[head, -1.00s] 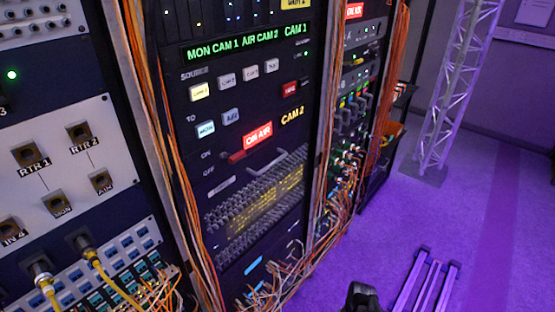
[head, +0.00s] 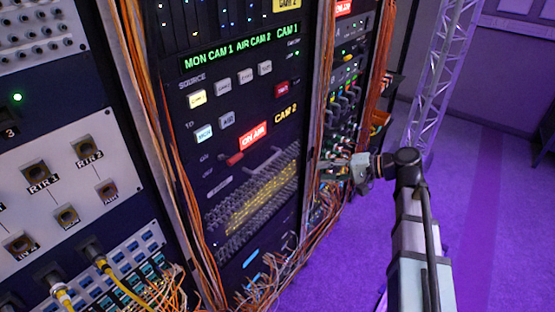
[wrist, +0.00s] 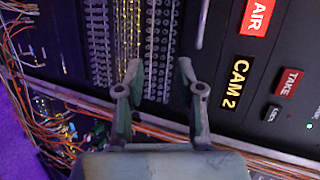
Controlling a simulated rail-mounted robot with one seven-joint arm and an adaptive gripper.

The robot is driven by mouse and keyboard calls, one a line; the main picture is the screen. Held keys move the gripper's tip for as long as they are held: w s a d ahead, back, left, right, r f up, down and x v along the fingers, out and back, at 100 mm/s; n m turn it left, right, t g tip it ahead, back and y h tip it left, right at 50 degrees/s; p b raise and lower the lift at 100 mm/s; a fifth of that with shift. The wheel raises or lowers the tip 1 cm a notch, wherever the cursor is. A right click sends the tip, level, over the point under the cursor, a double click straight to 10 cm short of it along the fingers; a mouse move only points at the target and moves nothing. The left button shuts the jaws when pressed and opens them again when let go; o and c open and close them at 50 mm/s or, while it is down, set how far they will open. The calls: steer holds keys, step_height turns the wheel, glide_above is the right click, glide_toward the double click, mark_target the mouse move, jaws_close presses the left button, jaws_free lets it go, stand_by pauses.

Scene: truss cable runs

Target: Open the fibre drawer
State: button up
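I cannot make out for certain which front is the fibre drawer. Low in the middle rack, a dark panel with a blue strip (head: 251,258) sits below the yellow-lettered grid, partly behind loose orange and white cables. At lower left is a panel of blue and teal ports (head: 118,268). My gripper (head: 332,169) is in front of the right edge of the middle rack, pointing left. In the wrist view my gripper (wrist: 160,70) has its two fingers apart with nothing between them. The connector grid (wrist: 160,35) shows beyond the fingertips.
Orange cable bundles (head: 165,150) run down the rack posts, and loose cables (head: 270,275) spill out low down. A lattice truss (head: 440,90) stands behind my arm. Purple floor to the right is open.

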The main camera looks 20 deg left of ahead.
step_height(320, 180, up, 4)
steer(key=s+r+g+y, duration=0.1)
steer(key=y, duration=0.1)
steer(key=p, duration=0.5)
glide_toward(268, 162)
steer(key=a, duration=0.3)
steer(key=a+f, duration=0.1)
steer(key=a, duration=0.2)
steer(key=a+f, duration=0.1)
steer(key=a, duration=0.3)
steer(key=shift+w+f, duration=0.2)
steer(key=shift+w, duration=0.15)
jaws_close()
